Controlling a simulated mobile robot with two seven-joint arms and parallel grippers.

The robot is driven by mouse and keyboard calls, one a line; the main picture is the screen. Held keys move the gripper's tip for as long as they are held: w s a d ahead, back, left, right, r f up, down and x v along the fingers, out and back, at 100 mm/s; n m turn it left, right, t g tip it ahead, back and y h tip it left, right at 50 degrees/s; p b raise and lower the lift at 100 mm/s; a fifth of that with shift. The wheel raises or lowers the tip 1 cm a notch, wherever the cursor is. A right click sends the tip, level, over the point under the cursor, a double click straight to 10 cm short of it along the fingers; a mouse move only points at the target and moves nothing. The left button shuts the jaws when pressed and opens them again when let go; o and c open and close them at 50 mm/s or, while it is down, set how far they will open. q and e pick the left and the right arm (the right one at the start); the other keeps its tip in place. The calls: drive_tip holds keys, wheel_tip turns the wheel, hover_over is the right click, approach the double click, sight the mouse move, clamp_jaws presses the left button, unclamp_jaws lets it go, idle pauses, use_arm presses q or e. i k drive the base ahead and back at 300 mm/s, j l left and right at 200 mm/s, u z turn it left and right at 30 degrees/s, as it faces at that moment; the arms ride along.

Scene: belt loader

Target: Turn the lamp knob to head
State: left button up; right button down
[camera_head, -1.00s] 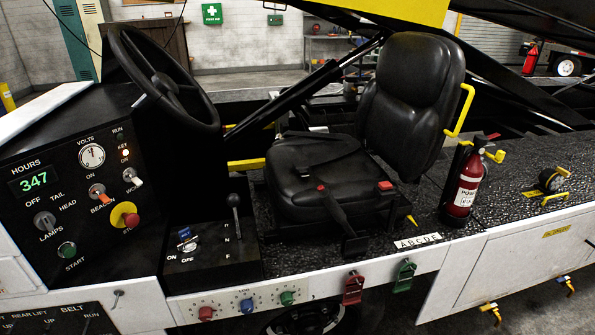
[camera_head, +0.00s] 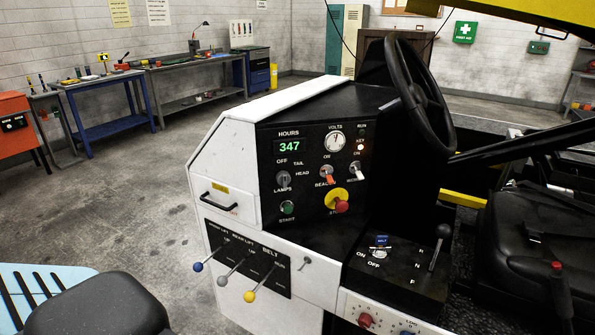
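The lamp knob (camera_head: 283,179) is a small grey round knob on the black dash panel (camera_head: 305,218), above the word LAMPS. The words OFF, TAIL and HEAD are spread around it from upper left to right. Its pointer is too small to read surely. Neither my left nor my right gripper shows in the head view, and nothing touches the knob.
Near the knob are a green start button (camera_head: 287,208), an orange-tipped beacon switch (camera_head: 327,176) and a red stop button (camera_head: 341,206) on yellow. Belt levers (camera_head: 262,284) stick out below. The steering wheel (camera_head: 418,85) stands to the right. Open floor lies left.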

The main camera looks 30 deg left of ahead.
sight(284, 177)
drive_tip(key=u, duration=1)
